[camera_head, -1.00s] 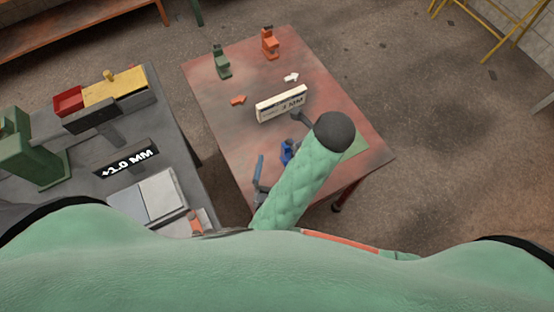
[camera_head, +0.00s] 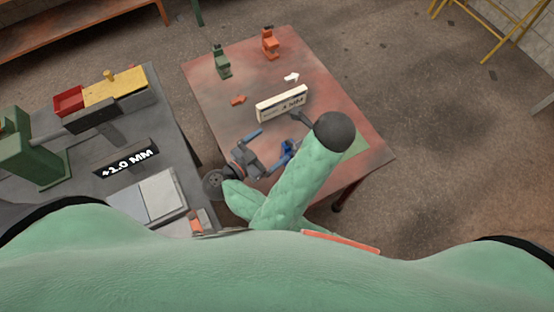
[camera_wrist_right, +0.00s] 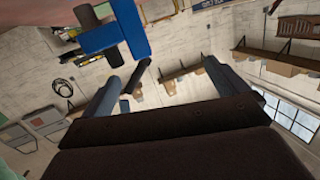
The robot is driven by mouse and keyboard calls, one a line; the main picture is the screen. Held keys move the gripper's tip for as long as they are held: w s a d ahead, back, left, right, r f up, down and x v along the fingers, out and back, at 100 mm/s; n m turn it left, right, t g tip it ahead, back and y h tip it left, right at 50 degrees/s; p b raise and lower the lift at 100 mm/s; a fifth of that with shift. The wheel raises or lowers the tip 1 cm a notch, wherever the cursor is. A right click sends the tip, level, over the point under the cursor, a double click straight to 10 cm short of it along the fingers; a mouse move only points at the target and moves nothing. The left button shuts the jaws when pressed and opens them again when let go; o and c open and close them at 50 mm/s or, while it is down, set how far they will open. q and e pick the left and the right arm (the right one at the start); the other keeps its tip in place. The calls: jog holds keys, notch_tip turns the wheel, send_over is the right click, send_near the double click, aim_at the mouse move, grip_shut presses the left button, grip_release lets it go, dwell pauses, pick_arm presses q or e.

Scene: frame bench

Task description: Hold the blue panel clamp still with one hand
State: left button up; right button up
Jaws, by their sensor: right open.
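The blue panel clamp (camera_head: 287,150) sits on the reddish table, partly hidden by my right arm in the head view. A blue piece that looks like the clamp shows at the upper left of the right wrist view (camera_wrist_right: 128,36). My right gripper (camera_head: 272,147) is over the table, just left of the clamp, with its fingers spread and pointing to the upper right. In the right wrist view its fingers (camera_wrist_right: 162,76) are apart with nothing gripped between them; the blue piece is beyond the left finger. I cannot tell whether they touch. My left gripper is out of view.
The reddish table (camera_head: 335,110) also bears a white "MM" sign block (camera_head: 282,103), a green clamp (camera_head: 221,61), an orange clamp (camera_head: 269,43), and orange and white arrows. A grey bench (camera_head: 185,150) with a "+1.0 MM" display (camera_head: 128,160) stands left. Floor lies right.

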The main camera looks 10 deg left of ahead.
jog(key=f+g, duration=0.1)
jog(key=s+d+f+m+g, duration=0.1)
jog(key=f+g, duration=0.1)
jog(key=d+f+g, duration=0.1)
jog(key=shift+s+f, duration=0.25)
jog(key=shift+s, duration=0.15)
jog(key=shift+d+f+m+g, duration=0.2)
jog(key=shift+d+m+g, duration=0.15)
jog(key=shift+m+g, duration=0.05)
jog(key=shift+x, duration=4)
jog(key=shift+s, duration=0.1)
jog(key=shift+d, duration=0.1)
jog(key=c, duration=1.3)
